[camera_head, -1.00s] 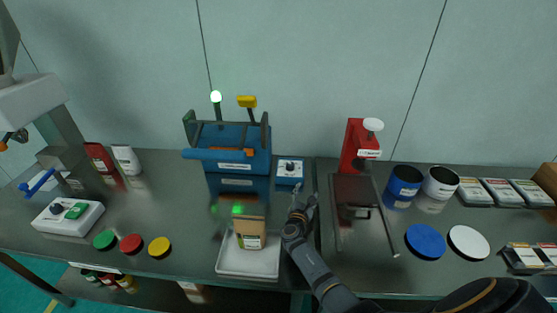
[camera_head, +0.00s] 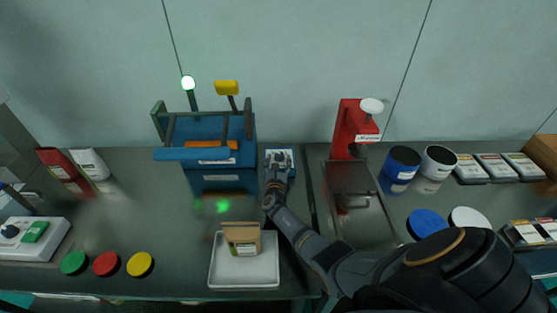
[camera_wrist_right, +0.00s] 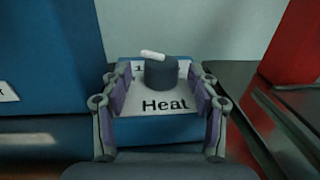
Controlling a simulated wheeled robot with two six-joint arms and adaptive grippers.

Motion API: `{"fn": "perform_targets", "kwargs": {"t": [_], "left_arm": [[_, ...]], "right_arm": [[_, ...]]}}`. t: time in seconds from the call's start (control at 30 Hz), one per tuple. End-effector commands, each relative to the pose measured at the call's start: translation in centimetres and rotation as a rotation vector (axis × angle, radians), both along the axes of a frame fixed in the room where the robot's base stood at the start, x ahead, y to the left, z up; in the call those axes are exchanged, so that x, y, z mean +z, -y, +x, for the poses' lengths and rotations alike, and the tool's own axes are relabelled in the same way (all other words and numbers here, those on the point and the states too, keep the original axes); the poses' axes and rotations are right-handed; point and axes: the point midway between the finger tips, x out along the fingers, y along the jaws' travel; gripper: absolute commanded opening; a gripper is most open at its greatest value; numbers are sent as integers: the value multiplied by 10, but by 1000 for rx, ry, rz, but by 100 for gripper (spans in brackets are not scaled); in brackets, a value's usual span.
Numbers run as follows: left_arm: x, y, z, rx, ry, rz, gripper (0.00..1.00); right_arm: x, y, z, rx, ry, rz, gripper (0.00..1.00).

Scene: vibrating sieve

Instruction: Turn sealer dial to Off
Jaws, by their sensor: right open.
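The sealer's control box (camera_head: 279,155) is a small blue box with a pale face, beside the blue sealer (camera_head: 220,135). In the right wrist view its face (camera_wrist_right: 139,104) reads "Heat", and a dark round dial (camera_wrist_right: 161,72) with a white pointer mark stands on it. The pointer lies toward the upper left. My right gripper (camera_head: 277,165) is at the box; in the wrist view its fingers (camera_wrist_right: 160,98) are open, one on each side of the dial, apart from it. The other dial labels are mostly hidden. My left gripper is not in view.
A white tray (camera_head: 218,276) with a brown pouch (camera_head: 242,238) stands in front of the sealer. A red press (camera_head: 352,130) stands to the right of the control box.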

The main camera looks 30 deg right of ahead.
Motion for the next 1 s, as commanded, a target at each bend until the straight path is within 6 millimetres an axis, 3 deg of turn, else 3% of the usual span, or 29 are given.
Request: {"fn": "perform_targets", "kwargs": {"t": [0.17,0.37,0.77,1.0], "left_arm": [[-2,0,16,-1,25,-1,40],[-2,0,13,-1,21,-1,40],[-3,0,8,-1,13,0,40],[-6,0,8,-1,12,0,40]], "right_arm": [[-1,8,10,-1,0,2,61],[0,8,10,-1,0,2,61],[0,8,10,-1,0,2,9],[-2,9,9,24,-1,1,6]]}}
